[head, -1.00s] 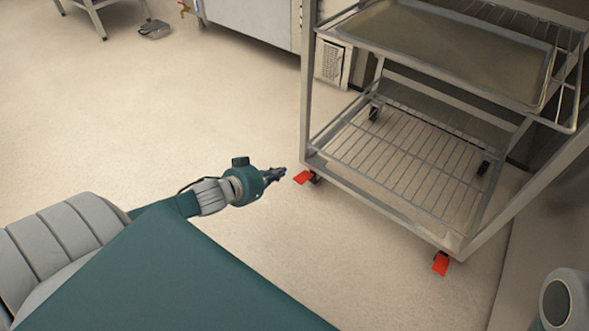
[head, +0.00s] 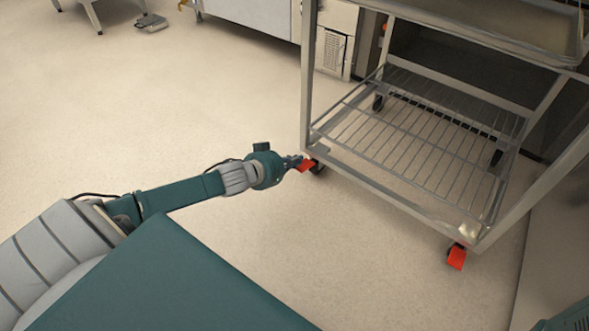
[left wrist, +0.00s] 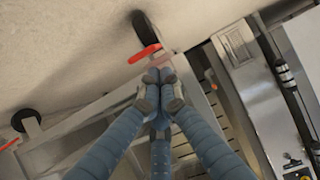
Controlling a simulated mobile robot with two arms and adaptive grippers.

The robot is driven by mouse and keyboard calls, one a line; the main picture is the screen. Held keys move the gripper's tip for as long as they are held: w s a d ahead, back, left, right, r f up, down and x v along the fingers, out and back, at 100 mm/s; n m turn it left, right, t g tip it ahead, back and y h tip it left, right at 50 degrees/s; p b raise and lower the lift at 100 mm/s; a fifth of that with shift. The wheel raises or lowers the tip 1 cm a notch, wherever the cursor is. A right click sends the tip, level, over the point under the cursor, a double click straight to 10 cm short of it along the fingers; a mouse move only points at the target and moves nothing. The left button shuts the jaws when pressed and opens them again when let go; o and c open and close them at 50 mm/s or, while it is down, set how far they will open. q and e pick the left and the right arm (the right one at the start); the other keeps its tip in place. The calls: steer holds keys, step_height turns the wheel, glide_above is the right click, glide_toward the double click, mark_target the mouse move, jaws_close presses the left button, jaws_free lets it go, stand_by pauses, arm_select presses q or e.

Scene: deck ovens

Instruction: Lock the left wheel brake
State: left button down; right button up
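The left wheel brake is a red pedal (head: 306,166) at the near left caster of the steel rack (head: 392,195). My left gripper (head: 293,162) is low beside this pedal, with its fingertips at or very close to it. In the left wrist view the fingers (left wrist: 159,76) are together, and the red pedal (left wrist: 145,53) lies just beyond the tips, next to a dark wheel (left wrist: 146,28). I cannot tell whether they touch. Nothing shows held between the fingers. My right gripper is not in view.
A second red pedal (head: 457,258) is at the rack's near right caster. The rack has a wire lower shelf (head: 420,140) and a tray (head: 490,22) above it. Open floor (head: 150,110) lies to the left. A steel cabinet (head: 255,18) stands behind.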

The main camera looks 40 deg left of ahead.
arm_select(q)
steer(key=shift+s+f, duration=0.15)
steer(key=shift+f, duration=0.25)
steer(key=shift+s+f, duration=0.1)
steer(key=shift+f+t, duration=0.15)
steer(key=shift+t, duration=0.15)
steer(key=shift+s+f+t, duration=0.2)
steer(key=shift+t, duration=0.1)
